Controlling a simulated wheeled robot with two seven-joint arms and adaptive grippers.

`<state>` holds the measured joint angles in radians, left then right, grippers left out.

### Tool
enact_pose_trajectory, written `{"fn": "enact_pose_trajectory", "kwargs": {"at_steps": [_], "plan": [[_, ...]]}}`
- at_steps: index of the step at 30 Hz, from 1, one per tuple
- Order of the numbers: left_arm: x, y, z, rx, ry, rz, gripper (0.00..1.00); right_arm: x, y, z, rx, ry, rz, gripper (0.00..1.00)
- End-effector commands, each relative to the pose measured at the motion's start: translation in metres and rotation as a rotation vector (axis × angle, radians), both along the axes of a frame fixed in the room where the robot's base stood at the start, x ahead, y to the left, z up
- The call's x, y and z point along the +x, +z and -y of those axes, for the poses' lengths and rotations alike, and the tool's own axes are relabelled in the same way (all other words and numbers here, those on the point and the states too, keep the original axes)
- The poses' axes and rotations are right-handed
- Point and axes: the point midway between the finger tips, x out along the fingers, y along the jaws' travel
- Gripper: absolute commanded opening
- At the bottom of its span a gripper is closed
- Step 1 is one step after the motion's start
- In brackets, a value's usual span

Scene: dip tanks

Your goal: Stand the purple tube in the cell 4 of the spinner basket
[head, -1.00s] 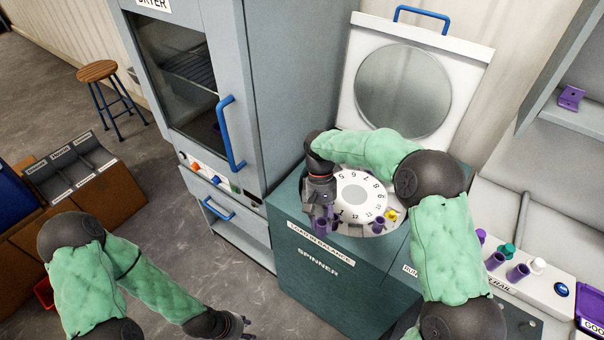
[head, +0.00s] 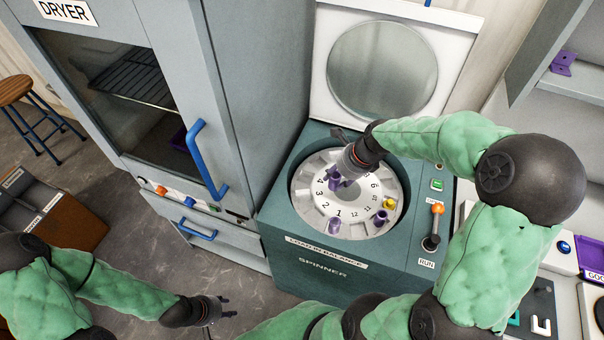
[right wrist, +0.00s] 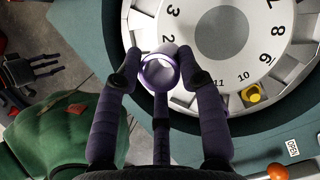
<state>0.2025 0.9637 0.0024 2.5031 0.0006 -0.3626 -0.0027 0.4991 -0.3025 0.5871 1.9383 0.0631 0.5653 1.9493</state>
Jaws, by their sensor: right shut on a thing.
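My right gripper (head: 340,180) is shut on a purple tube (head: 334,184) above the spinner basket (head: 300,205). In the head view the tube overlaps the left side of the numbered white disc, just right of the number 4. In the right wrist view the tube (right wrist: 160,72) shows its open mouth between the two fingers (right wrist: 160,75). The cell by number 4 (head: 303,175) is at the basket's left and looks empty. My left gripper (head: 225,307) is open and empty over the floor, left of the spinner.
Two purple tubes stand in the basket's front cells, one near number 1 (head: 334,225) and one at the front right (head: 380,217). A yellow-topped item (head: 390,203) sits beside the latter. The spinner lid (head: 455,60) is raised behind. The dryer (head: 250,90) stands close on the left.

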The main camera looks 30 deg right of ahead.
Motion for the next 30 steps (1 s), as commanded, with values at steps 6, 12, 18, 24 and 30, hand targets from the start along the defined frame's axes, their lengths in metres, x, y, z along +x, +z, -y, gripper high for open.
{"fn": "enact_pose_trajectory", "kwargs": {"at_steps": [6,12,18,24,30], "plan": [[0.0,-0.002,0.0,0.0,0.0,-0.001,0.4,0.004,-0.003,0.003,0.001,-0.077,0.0,0.05],[0.0,-0.01,0.0,0.0,0.0,-0.001,0.4,0.042,-0.021,-0.003,0.001,-0.074,-0.002,0.05],[0.0,-0.018,0.0,0.0,0.0,-0.001,0.4,0.083,-0.04,-0.01,0.001,-0.074,-0.002,0.05],[0.0,-0.028,0.0,0.0,0.0,0.0,0.4,0.111,-0.072,-0.014,0.001,-0.076,-0.003,0.05],[0.0,-0.032,0.0,0.0,0.0,0.0,0.4,0.126,-0.088,-0.016,0.0,-0.076,-0.001,0.05]]}}
